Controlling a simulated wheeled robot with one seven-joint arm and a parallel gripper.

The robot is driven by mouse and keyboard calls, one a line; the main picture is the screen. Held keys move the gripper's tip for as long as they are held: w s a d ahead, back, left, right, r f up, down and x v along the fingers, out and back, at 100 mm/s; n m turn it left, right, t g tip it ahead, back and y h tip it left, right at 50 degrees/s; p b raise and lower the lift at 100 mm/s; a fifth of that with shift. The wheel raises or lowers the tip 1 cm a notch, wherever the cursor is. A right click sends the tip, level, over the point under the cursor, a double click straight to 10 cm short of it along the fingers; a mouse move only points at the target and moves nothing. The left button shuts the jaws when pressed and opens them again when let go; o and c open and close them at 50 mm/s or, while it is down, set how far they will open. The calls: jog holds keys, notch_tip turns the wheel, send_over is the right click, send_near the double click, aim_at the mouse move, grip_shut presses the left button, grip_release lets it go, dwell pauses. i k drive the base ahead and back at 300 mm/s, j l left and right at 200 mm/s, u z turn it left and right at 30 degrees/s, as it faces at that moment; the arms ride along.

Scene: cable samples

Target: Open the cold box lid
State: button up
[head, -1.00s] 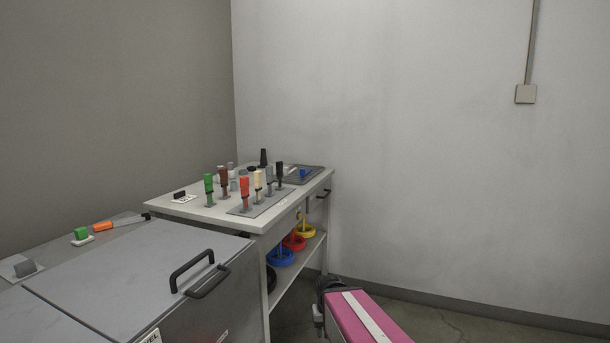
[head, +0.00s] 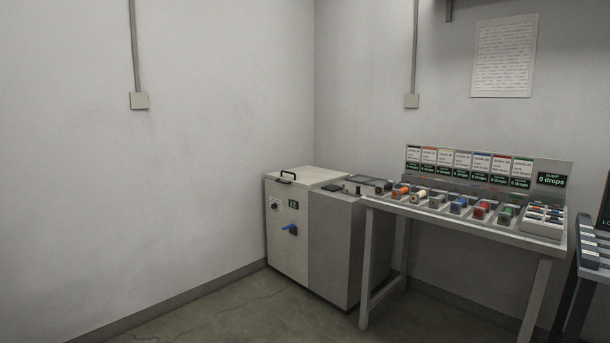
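The cold box (head: 287,230) stands in the corner of the room, left of a grey cabinet. It is a pale box with a blue handle or lever, a small dark display and a round knob on its front. Its lid (head: 308,176) is the pale top and looks shut, with a dark bar handle (head: 288,175) near the left edge. My gripper and arm are not in view.
The grey cabinet (head: 335,245) adjoins the box. A table (head: 470,233) with sample slots and labelled cards stands to the right, and a dark-topped bench (head: 592,262) is at the right edge. The floor (head: 235,318) in front of the box is clear.

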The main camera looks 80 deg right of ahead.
aim_at(308, 177)
jog(key=z, duration=2.3)
jog(key=i+l, duration=0.15)
jog(key=i, duration=0.4)
